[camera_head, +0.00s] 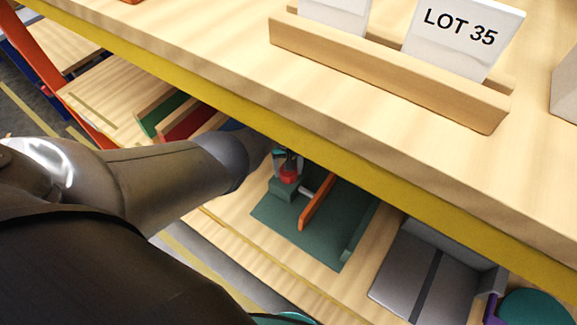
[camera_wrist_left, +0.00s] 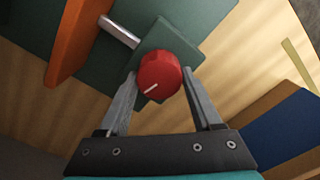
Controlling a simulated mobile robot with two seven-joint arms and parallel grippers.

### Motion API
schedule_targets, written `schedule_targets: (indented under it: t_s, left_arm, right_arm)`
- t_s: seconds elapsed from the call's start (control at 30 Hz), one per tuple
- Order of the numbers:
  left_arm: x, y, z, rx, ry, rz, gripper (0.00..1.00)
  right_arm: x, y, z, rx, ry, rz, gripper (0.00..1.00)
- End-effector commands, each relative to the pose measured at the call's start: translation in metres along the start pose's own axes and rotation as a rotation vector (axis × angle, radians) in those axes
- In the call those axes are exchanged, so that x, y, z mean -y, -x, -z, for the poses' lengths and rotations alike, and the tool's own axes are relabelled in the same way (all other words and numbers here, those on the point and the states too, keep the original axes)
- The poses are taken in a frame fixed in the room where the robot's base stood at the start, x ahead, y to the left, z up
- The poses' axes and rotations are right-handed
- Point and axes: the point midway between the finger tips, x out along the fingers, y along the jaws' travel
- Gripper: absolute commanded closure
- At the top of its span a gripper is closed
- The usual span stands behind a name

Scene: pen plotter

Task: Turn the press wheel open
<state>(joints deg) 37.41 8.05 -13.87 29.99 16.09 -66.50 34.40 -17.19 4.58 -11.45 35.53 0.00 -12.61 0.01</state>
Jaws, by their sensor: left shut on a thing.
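The press wheel is a small red knob (camera_wrist_left: 160,76) with a white line on its face, in the middle of the left wrist view. It sits on a green block (camera_wrist_left: 190,40) of the press. My left gripper (camera_wrist_left: 160,84) has a finger on each side of the knob and is shut on it. In the head view the knob (camera_head: 289,176) shows small under the upper shelf's edge, with my left gripper (camera_head: 286,160) at it, partly hidden. The press has a dark green base (camera_head: 325,237), a metal rod (camera_head: 308,191) and an upright orange plate (camera_head: 317,203). My right gripper is not in view.
The upper shelf (camera_head: 200,55) with a yellow edge hangs over the press. On it a wooden holder (camera_head: 390,75) carries white cards, one reading LOT 35. A grey metal unit (camera_head: 420,270) stands right of the press. Green and red dividers (camera_head: 185,122) stand to the left.

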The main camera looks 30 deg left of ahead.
Motion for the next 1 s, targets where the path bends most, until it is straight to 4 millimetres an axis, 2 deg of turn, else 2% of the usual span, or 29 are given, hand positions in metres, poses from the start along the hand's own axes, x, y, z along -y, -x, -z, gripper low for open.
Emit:
schedule_targets:
  t_s: [0.4, 1.0]
  left_arm:
    - [0.0008, 0.0010, 0.0009, -0.002, 0.216, 0.001, 0.90]
    - [0.0008, 0.0012, 0.0015, -0.003, 0.258, -0.002, 0.89]
  right_arm:
    - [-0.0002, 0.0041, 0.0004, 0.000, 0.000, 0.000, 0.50]
    - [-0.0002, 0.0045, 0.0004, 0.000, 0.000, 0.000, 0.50]
